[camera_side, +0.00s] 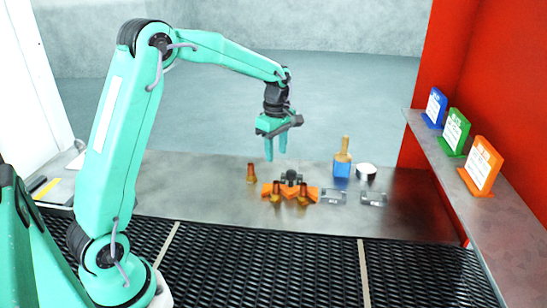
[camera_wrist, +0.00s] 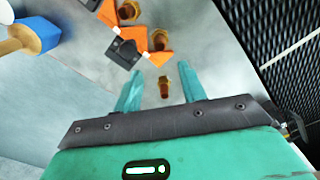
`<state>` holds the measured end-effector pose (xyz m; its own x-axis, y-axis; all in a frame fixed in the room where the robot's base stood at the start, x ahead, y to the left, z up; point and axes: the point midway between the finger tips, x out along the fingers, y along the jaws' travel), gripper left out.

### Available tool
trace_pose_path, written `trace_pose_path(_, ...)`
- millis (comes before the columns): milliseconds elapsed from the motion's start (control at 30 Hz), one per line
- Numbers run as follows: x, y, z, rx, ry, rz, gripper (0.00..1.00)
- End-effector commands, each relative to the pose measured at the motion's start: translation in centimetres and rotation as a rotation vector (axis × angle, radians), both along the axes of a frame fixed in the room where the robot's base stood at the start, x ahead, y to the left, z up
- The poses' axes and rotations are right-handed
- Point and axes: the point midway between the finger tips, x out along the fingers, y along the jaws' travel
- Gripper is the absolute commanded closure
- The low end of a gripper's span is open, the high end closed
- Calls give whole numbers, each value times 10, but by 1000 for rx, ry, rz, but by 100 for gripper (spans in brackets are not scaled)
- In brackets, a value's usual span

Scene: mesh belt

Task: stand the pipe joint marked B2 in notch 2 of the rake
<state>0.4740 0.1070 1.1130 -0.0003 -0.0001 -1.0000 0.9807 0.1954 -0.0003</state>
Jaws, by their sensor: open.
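A brown pipe joint (camera_side: 251,173) stands alone on the metal table, left of the rake; in the wrist view this lone joint (camera_wrist: 164,87) shows between my fingers. The orange and black rake (camera_side: 313,194) lies on the table; the wrist view shows its orange and black parts (camera_wrist: 122,50). Two more brown pipe joints, one on the left (camera_side: 275,195) and one on the right (camera_side: 303,197), stand at the rake. Whether they sit in notches I cannot tell. My gripper (camera_side: 276,157) is open and empty, above the table. No B2 mark or notch number is readable.
A blue block with a wooden handle (camera_side: 342,167), a white disc (camera_side: 366,169) and two grey plates (camera_side: 333,197) (camera_side: 373,199) are right of the rake. A black mesh belt (camera_side: 270,265) runs along the front. A shelf with several coloured signs (camera_side: 454,130) stands right. Table left is clear.

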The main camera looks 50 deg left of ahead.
Motion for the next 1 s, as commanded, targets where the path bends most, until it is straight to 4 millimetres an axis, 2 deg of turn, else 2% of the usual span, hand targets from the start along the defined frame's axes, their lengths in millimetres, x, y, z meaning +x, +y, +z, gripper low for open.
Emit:
trace_pose_path(567, -1, -1, 2, 1, -3, -11, 59)
trace_pose_path(767, -12, -9, 18, 8, -29, -103, 59)
trace_pose_path(1000, -44, -31, 54, 36, -97, -352, 59)
